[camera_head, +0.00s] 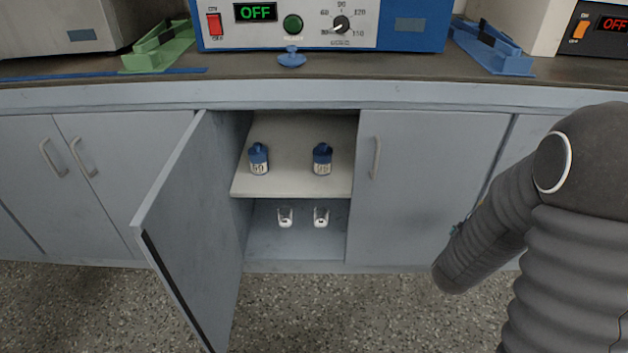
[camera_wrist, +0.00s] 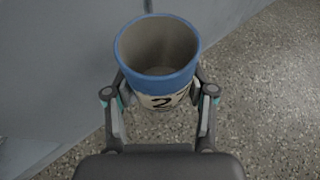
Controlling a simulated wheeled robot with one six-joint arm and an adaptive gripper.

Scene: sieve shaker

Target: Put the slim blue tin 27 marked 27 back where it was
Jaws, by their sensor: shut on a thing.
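The slim blue tin 27 (camera_wrist: 158,84) is in the wrist view, open at the top with a blue rim and a pale label. A "2" shows on the label; the rest of the marking is cut off from sight. The tin looks empty inside. My gripper (camera_wrist: 160,98) is shut on it, one finger on each side, and holds it above the speckled floor beside a grey cabinet front. In the head view my arm is at the right, and the gripper and tin are hidden behind it.
A cabinet stands open, its door (camera_head: 190,235) swung out left. Its upper shelf (camera_head: 290,185) holds two lidded blue tins (camera_head: 259,160) (camera_head: 322,160); two small glass cups (camera_head: 285,216) (camera_head: 321,216) stand below. A blue lid (camera_head: 291,58) lies on the counter (camera_head: 400,68) before the blue machine (camera_head: 415,25).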

